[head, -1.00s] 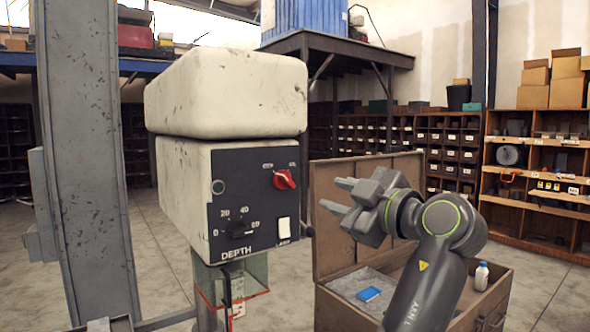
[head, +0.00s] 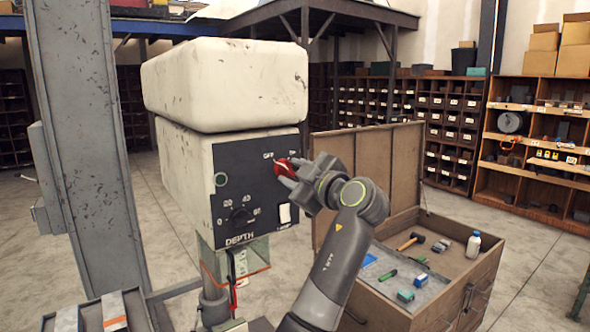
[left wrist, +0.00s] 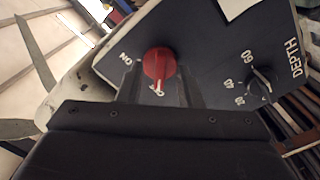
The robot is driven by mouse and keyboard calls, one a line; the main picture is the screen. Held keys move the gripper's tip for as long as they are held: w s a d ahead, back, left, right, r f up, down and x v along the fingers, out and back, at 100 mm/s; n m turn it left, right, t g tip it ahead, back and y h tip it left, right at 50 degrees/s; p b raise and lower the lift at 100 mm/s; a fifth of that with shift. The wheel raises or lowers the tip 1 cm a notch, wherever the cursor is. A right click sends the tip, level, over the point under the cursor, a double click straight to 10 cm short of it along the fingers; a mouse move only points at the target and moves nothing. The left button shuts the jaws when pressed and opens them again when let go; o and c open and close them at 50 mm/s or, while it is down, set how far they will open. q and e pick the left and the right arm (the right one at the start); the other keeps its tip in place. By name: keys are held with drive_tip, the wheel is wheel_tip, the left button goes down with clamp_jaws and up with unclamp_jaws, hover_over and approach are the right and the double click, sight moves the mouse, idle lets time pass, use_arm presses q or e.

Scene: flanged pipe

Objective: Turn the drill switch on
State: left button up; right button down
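The drill switch is a red rotary knob (head: 284,168) on the dark front panel (head: 245,185) of the white drill head (head: 225,85). In the left wrist view the red knob (left wrist: 158,65) shows near an ON label, and its white mark lies by a partly hidden second label that looks like OFF. My left gripper (head: 290,172) is at the knob. In the left wrist view its two fingers (left wrist: 160,85) stand open, one on each side of the knob, with small gaps seeming to remain. Whether they touch the knob is unclear. My right gripper is not in view.
A depth dial (head: 239,215) and a white switch (head: 285,214) sit lower on the panel. An open wooden chest (head: 470,285) with tools and a bottle (head: 473,244) stands to the right. A grey column (head: 85,150) rises at left.

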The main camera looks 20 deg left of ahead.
use_arm(q)
clamp_jaws()
drive_tip(key=shift+f+m, duration=0.1)
drive_tip(key=shift+m, duration=0.2)
drive_tip(key=m+b, duration=0.1)
drive_tip(key=m, duration=0.1)
drive_tip(key=shift+m+b, duration=0.3)
drive_tip(key=shift+b, duration=0.1)
drive_tip(key=m+b, duration=0.1)
drive_tip(key=m, duration=1.3)
drive_tip(key=shift+m, duration=0.3)
